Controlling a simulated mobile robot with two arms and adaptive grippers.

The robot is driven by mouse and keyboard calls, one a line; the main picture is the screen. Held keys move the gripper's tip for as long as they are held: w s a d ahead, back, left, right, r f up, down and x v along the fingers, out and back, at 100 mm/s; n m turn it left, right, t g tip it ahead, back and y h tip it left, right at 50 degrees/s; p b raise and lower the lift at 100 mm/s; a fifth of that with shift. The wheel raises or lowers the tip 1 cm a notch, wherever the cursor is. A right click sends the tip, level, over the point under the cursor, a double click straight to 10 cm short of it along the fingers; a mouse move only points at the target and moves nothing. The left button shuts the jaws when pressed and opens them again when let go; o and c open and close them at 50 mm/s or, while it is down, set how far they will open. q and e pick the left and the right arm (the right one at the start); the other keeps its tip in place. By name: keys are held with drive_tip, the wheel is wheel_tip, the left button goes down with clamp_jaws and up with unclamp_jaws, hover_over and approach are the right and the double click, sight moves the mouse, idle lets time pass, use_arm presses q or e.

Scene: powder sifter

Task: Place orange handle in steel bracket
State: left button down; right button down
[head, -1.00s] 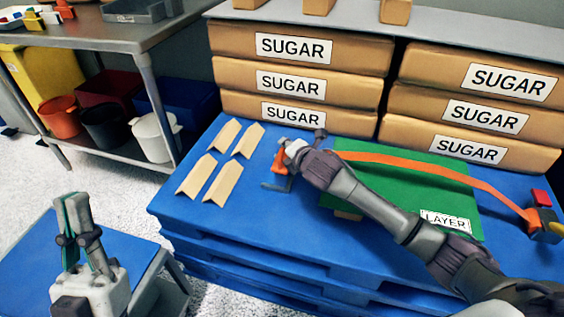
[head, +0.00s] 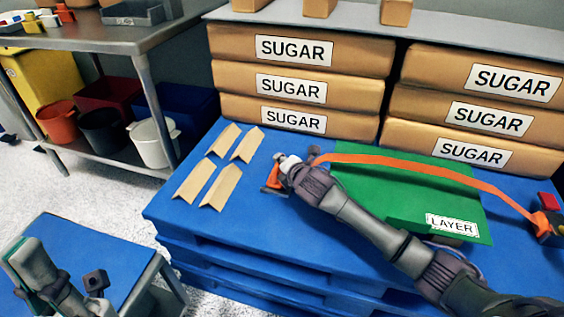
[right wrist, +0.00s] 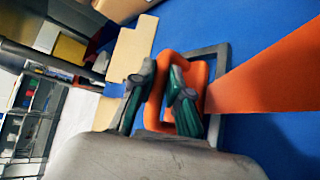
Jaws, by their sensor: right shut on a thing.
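The orange handle (right wrist: 158,92) is a loop at the end of a wide orange strap (right wrist: 265,75). In the right wrist view my right gripper (right wrist: 160,98) has one finger on each side of the handle's near bar and is shut on it. The steel bracket (right wrist: 222,62) is a dark grey frame on the blue surface, behind and around the handle in this view. I cannot tell whether the handle touches it. In the head view my right gripper (head: 285,172) hides most of the bracket. My left gripper (head: 68,280) is at the lower left, away from these things; its opening is unclear.
Several tan corner pieces (head: 222,185) lie left of the bracket on the blue pallet (head: 290,245). A green sheet (head: 400,185) labelled LAYER lies under the strap and my right arm. Stacked SUGAR bags (head: 300,55) stand behind. A ratchet (head: 545,225) sits at the right.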

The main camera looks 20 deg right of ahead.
drive_tip(key=c, duration=1.1)
unclamp_jaws()
drive_tip(key=shift+f, duration=0.1)
drive_tip(key=shift+c, duration=0.2)
